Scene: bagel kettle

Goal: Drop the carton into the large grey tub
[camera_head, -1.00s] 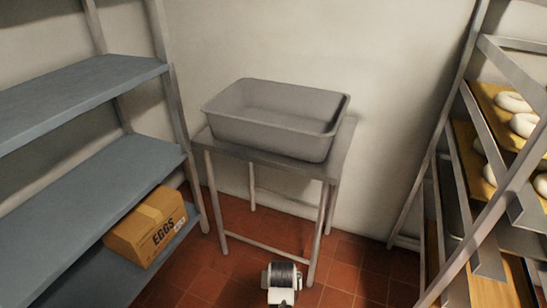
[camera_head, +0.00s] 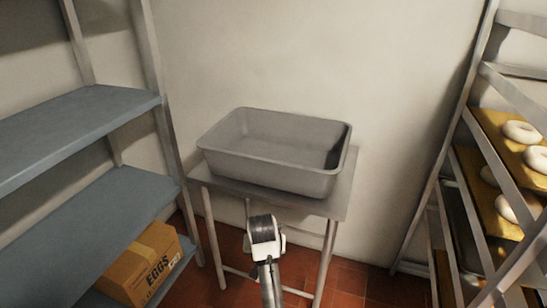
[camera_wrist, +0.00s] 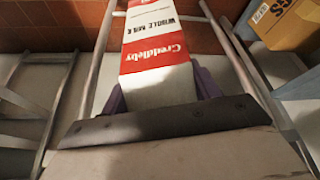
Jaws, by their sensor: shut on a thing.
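The large grey tub (camera_head: 275,168) stands open on a small metal table, and its inside looks empty. A red and white milk carton (camera_wrist: 158,55) fills the upper middle of the wrist view. My gripper (camera_wrist: 160,88) is shut on it, with purple fingers on both sides. In the head view my arm reaches up from below, and its wrist is in front of the table's front edge, below the tub. The carton and fingers are hidden in that view.
The metal table (camera_head: 325,207) stands against the wall. A blue-grey shelf unit (camera_head: 75,130) is on the left, with an egg box (camera_head: 142,265) on its low shelf. A rack with bagels (camera_head: 520,132) is on the right. Red tiled floor lies between.

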